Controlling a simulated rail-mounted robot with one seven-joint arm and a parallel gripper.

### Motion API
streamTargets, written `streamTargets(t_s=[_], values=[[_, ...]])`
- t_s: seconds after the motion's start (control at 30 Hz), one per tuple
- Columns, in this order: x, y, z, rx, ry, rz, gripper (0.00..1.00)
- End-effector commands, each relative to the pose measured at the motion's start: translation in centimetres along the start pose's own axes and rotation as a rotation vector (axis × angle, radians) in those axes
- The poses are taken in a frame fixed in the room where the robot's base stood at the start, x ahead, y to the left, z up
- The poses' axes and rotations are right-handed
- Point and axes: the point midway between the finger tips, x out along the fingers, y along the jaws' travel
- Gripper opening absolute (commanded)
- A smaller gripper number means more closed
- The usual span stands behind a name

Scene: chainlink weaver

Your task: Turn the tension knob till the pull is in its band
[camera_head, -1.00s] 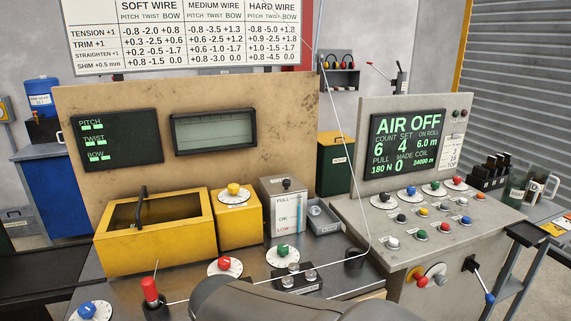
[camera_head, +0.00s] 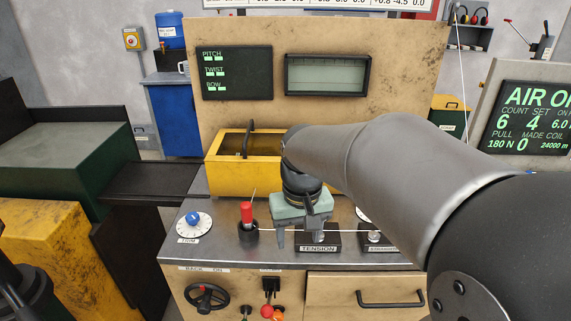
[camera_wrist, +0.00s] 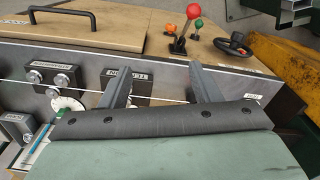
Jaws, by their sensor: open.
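The black block labelled TENSION (camera_head: 318,247) stands on the machine's dark bench top. It shows upside down in the wrist view (camera_wrist: 127,87). I see no tension knob: my arm and gripper cover the area behind the block. My gripper (camera_head: 301,235) points down over the bench beside the block, fingers apart and empty. In the wrist view, my gripper (camera_wrist: 162,80) has one finger overlapping the block and the other to its right. A thin white wire (camera_head: 345,230) runs past the fingers. The control panel (camera_head: 530,120) reads pull 180 N, partly cut off.
A red-topped post (camera_head: 247,216) stands left of the gripper, and a blue trim dial (camera_head: 193,222) lies farther left. A yellow bin (camera_head: 225,176) is behind. In the wrist view, a green-knobbed dial (camera_wrist: 68,106) and a roller block (camera_wrist: 62,79) sit to the left.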

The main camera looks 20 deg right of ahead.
Motion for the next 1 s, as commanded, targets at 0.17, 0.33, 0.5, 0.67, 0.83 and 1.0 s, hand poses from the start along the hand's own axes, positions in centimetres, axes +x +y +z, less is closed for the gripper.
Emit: streamTargets(t_s=[0.17,0.33,0.5,0.67,0.83,1.0], values=[[-2.5,3.9,-12.1,0.101,-0.019,0.003,0.57],[-2.6,8.5,-20.6,0.185,-0.032,0.006,0.57],[-1.8,11.8,-25.0,0.235,-0.039,0.009,0.57],[-1.3,12.9,-26.2,0.252,-0.041,0.010,0.57],[0.4,12.9,-26.2,0.253,-0.042,0.010,0.57],[3.8,12.9,-26.0,0.252,-0.044,0.010,0.57]])
